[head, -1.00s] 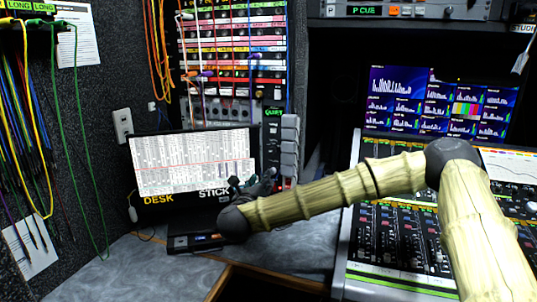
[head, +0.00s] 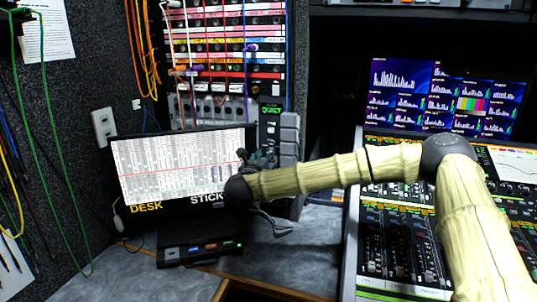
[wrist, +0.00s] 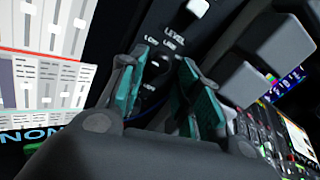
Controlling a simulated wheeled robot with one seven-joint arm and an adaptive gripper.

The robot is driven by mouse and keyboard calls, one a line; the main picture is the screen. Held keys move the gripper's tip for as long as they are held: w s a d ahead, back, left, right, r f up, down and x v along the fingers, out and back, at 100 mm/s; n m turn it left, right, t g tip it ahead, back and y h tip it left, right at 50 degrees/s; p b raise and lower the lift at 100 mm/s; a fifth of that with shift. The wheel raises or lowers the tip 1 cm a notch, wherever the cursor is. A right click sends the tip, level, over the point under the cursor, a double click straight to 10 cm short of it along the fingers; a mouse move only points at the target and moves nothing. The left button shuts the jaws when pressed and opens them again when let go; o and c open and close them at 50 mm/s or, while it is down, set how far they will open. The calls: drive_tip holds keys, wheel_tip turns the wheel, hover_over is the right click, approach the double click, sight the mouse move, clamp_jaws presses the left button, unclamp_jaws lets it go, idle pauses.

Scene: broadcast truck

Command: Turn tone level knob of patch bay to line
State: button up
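The patch bay (head: 212,108) stands at the back left in the head view, a tall rack of coloured strips with cables plugged in. In the wrist view, its dark panel carries a "LEVEL" label (wrist: 182,32) with smaller lettering below. A dark knob (wrist: 154,76) seems to sit under that lettering, partly hidden and blurred between the fingers; its setting is unreadable. My gripper (wrist: 160,88) has its two teal-padded fingers apart, one on each side of this spot. I cannot tell whether they touch the knob. In the head view, my gripper (head: 264,160) is before the panel's lower right, largely hidden by my wrist.
A monitor (head: 178,170) marked DESK and STICK is left of my gripper. A black box (head: 200,246) lies on the grey desk below. Grey blocks (head: 289,138) stand close on the right. A mixing console (head: 385,245) fills the right side. Green cables (head: 50,150) hang at left.

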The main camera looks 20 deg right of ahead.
drive_tip(key=shift+x, duration=1.7)
clamp_jaws()
drive_tip(key=shift+n+p, duration=0.6)
drive_tip(key=shift+n, duration=3.7)
